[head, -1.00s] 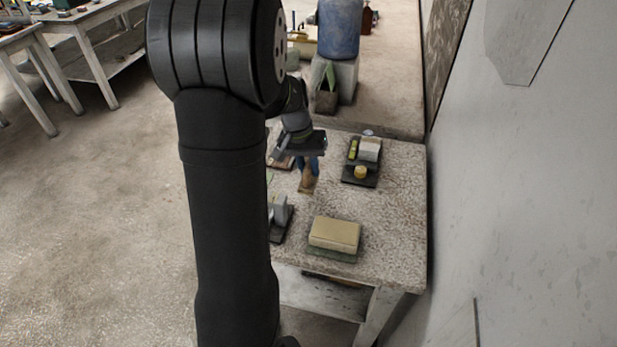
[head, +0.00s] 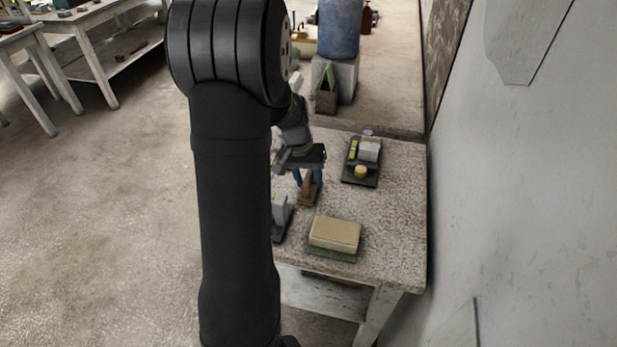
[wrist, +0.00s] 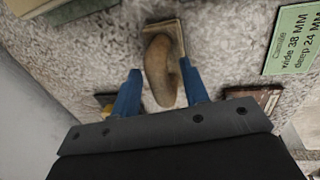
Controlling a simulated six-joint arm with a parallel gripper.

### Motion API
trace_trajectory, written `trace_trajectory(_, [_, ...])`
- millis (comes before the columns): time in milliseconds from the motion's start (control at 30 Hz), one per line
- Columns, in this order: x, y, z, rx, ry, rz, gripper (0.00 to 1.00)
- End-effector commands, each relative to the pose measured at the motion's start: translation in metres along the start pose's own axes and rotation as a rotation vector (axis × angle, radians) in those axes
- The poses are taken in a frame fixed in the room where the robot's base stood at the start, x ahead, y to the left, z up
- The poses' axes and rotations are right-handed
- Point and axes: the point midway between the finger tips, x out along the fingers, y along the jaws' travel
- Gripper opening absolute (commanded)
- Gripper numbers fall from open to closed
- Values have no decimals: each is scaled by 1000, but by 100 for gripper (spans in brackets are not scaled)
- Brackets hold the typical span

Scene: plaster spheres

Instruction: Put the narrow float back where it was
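A narrow wooden float (head: 308,190) with a curved tan handle lies on the speckled worktable. In the wrist view its handle (wrist: 160,72) points toward my gripper, and part of its flat base shows beyond. My gripper (head: 308,178) is low over it, with its two blue fingers spread. In the wrist view my gripper (wrist: 160,68) has one finger on each side of the handle, with a gap visible at the left finger. It is open and not closed on the handle. The float's underside is hidden.
A cream block on a green base (head: 334,235) sits at the front. A dark tray (head: 361,174) with a white block and yellow items is at the right. Grey items (head: 281,215) stand at the left. A green text card (wrist: 292,40) lies near the float.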

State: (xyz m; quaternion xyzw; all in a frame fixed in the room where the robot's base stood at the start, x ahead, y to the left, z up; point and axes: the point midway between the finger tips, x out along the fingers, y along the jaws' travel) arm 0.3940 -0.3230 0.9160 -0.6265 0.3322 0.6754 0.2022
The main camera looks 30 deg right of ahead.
Motion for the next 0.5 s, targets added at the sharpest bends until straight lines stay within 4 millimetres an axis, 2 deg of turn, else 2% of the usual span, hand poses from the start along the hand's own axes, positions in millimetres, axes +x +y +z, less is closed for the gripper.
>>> trace_trajectory(167, [-3, 0, 0, 0, 1, 0, 41])
trace_trajectory(267, [-14, 0, 0, 0, 2, 0, 41])
trace_trajectory(500, [-64, 0, -1, -1, 5, -1, 41])
